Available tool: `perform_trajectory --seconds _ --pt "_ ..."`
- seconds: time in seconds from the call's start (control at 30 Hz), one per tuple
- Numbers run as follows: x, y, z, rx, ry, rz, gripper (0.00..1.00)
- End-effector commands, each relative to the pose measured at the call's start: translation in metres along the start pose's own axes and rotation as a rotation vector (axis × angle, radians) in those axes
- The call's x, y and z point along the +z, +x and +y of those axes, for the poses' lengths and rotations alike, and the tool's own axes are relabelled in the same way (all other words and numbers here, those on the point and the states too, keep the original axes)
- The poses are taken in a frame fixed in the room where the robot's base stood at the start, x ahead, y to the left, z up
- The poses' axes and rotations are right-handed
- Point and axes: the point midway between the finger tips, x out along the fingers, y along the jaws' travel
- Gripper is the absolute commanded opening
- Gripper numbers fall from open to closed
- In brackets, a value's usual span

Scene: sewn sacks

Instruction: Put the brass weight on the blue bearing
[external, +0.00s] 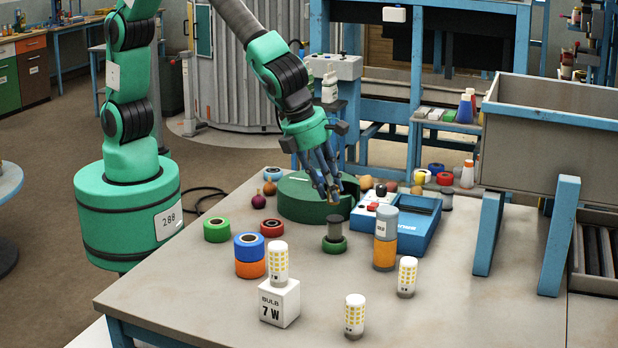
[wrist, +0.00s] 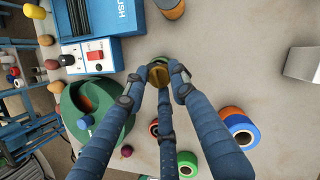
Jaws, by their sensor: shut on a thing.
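My gripper (external: 333,188) points down with its fingers closed around the small brass weight (wrist: 158,75). The weight shows only partly below the fingertips in the external view (external: 334,199). It is above a dark grey cylinder that stands in a green ring (external: 334,246); a small gap seems to show, but contact is hard to judge. The blue bearing (external: 249,243) lies on top of an orange ring (external: 250,268), left of my gripper. In the wrist view the blue bearing (wrist: 232,124) is at lower right, apart from my fingers. Its top is bare.
A large green round block (external: 300,200) stands close behind my gripper. A blue device (external: 405,232) and a grey-orange cylinder (external: 385,250) stand right. A bulb stands on a white box (external: 280,302) near the bearing. Red (external: 271,228) and green (external: 217,230) rings lie left.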

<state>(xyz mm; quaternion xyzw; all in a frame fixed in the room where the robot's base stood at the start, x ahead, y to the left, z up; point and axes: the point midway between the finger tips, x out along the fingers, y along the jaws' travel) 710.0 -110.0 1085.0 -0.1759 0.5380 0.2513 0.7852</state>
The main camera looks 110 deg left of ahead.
Motion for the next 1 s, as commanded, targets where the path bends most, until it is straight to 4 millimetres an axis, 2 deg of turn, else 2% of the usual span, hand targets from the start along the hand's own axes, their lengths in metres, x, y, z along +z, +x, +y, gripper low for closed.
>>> perform_trajectory --seconds 0.03,0.1,0.27,0.47,0.77,1.0 --pt "0.004 -0.003 0.023 0.016 -0.04 0.002 0.0" --pt "0.006 -0.004 0.052 0.037 -0.096 0.005 0.0" --pt "0.006 -0.007 0.118 0.084 -0.223 0.01 0.0" --pt "-0.005 -0.014 0.2 0.146 -0.387 0.013 0.0" --pt "-0.042 -0.027 0.317 0.242 -0.637 0.014 0.0" --pt "-0.09 -0.041 0.402 0.323 -0.844 0.009 0.0"
